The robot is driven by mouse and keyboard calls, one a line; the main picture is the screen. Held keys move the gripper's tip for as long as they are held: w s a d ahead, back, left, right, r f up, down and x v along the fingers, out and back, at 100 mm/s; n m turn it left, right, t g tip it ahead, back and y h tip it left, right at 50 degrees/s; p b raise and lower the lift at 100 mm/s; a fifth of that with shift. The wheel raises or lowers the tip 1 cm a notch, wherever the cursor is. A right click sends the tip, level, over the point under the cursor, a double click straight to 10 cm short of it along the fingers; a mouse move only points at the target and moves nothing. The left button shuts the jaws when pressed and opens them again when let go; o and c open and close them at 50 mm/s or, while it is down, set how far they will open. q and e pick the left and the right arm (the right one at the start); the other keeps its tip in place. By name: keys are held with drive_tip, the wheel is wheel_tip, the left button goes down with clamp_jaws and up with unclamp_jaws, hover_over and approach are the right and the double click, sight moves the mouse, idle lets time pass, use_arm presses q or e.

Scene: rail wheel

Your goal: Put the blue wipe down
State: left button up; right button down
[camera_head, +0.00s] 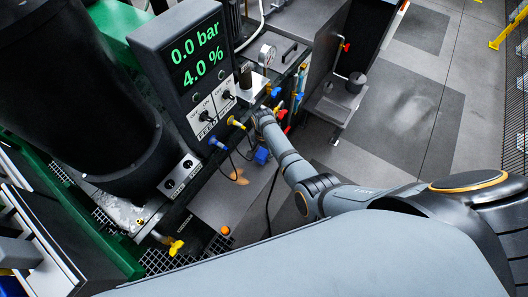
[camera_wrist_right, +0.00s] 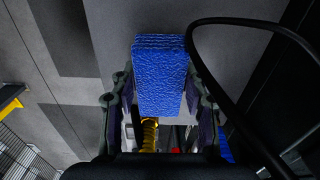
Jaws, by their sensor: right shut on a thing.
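The blue wipe (camera_wrist_right: 160,75) is a thick, rough-textured block in the right wrist view. It sits between the two fingers of my right gripper (camera_wrist_right: 158,98), which is shut on it. In the head view my right arm reaches in from the right, and its gripper end (camera_head: 264,120) is beside the front of the control panel, small and partly hidden. A small blue item (camera_head: 262,156) shows just below it; I cannot tell if it is the wipe. My left gripper is not in view.
The panel display (camera_head: 195,50) reads 0.0 bar and 4.0 %. An orange knob (camera_head: 225,230) is lower down. Open grey floor (camera_head: 400,100) lies right.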

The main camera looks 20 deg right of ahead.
sight(263, 150)
drive_tip(key=c, duration=0.7)
unclamp_jaws()
drive_tip(key=shift+f, duration=0.15)
drive_tip(key=shift+o, duration=0.2)
drive_tip(key=shift+f+b, duration=0.15)
drive_tip(key=shift+b, duration=0.15)
drive_tip(key=r, duration=1)
drive_tip(key=shift+w+r, duration=0.3)
drive_tip(key=shift+r, duration=0.1)
